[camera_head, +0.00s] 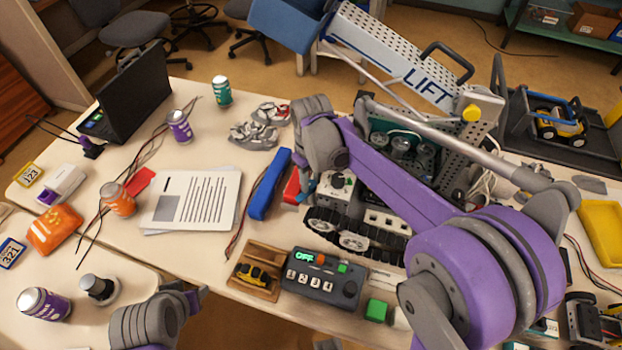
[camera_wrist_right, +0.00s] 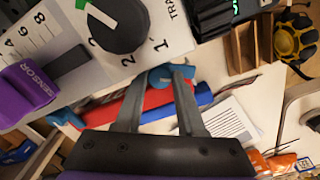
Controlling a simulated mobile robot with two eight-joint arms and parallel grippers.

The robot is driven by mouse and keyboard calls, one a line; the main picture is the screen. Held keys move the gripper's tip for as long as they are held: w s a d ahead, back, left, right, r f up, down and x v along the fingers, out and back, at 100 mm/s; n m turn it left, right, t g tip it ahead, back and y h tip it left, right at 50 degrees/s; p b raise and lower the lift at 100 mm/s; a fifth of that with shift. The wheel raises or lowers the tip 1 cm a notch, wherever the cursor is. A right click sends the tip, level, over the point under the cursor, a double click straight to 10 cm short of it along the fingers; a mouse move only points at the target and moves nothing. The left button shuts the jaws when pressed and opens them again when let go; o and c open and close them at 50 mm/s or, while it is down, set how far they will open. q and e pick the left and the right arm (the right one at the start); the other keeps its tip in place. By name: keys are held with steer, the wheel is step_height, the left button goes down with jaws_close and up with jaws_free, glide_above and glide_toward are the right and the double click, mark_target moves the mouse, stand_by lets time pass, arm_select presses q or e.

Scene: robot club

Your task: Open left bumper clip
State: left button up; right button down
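My right gripper (camera_wrist_right: 172,76) has its two fingertips at a small teal clip (camera_wrist_right: 160,77) at one end of the red bumper (camera_wrist_right: 158,97). The fingers stand apart with the clip at their tips; I cannot tell whether they grip it. In the head view the red bumper (camera_head: 292,186) shows at the front left of the tracked robot (camera_head: 352,236), partly behind my right gripper (camera_head: 313,178). Another teal piece (camera_wrist_right: 62,118) shows at the bumper's other end in the wrist view. My left gripper (camera_head: 196,296) is low in the head view, away from the robot; its opening is unclear.
A blue bar (camera_head: 268,186) and printed sheets (camera_head: 192,202) lie left of the robot. A control box (camera_head: 320,280) reading OFF and a wooden tray (camera_head: 246,290) stand in front. The perforated LIFT frame (camera_head: 390,52) rises behind. Cans and a laptop (camera_head: 136,92) stand at left.

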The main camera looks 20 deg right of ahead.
mark_target(311, 184)
steer(key=shift+n, duration=0.4)
steer(key=shift+n+b, duration=0.3)
steer(key=shift+n, duration=2.2)
steer(key=c, duration=0.8)
jaws_free()
step_height(311, 184, up, 11)
steer(key=shift+f+p, duration=0.1)
steer(key=shift+p, duration=0.3)
